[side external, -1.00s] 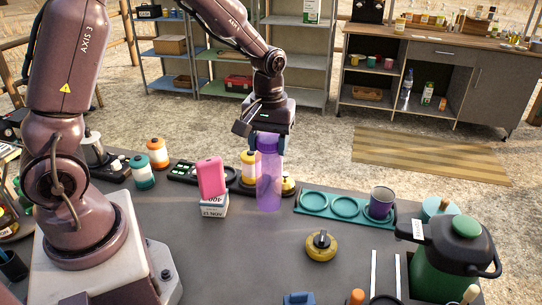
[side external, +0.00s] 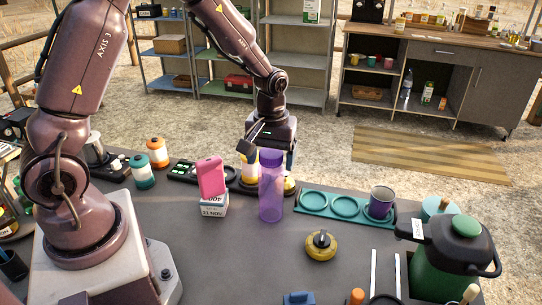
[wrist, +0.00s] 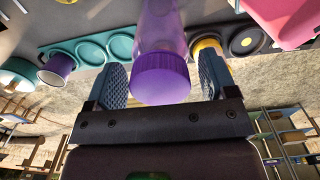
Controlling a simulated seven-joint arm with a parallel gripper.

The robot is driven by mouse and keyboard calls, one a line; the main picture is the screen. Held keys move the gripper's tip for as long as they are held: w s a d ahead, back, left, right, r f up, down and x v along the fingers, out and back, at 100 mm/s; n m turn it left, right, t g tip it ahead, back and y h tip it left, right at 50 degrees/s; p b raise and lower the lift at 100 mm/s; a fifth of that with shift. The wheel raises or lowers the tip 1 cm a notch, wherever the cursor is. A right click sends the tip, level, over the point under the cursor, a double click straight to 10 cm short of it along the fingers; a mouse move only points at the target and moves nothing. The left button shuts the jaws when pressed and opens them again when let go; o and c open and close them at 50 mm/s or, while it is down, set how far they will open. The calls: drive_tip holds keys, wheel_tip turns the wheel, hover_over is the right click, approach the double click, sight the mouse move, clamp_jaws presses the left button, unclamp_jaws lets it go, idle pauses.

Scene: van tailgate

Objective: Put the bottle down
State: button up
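The purple translucent bottle (side external: 271,195) stands upright on the grey table, between the pink box and the teal tray. Its darker purple cap is on top. My gripper (side external: 272,155) is just behind the bottle's top, partly hidden by it. In the wrist view the bottle (wrist: 162,84) shows cap-first between the two blue pads of my gripper (wrist: 161,92). The fingers are spread wide, with a small gap showing on each side of the cap, so the gripper is open and not clamped on it.
A pink box (side external: 211,177) on a white block (side external: 213,207) is close left of the bottle. A teal tray (side external: 318,206) with a purple mug (side external: 380,202) is to the right. A yellow round canister (side external: 321,246) stands in front, with bare table around it.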

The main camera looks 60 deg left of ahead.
wheel_tip(320, 180, up, 12)
drive_tip(key=s+d+r+m+t, duration=0.2)
drive_tip(key=s+r+m, duration=0.2)
drive_tip(key=s, duration=0.4)
drive_tip(key=s+d+r+m+t, duration=0.3)
drive_tip(key=s+r+m, duration=0.1)
drive_tip(key=s, duration=0.5)
drive_tip(key=shift+d+m+t, duration=0.3)
drive_tip(key=shift+d+m, duration=0.05)
drive_tip(key=shift+m, duration=0.15)
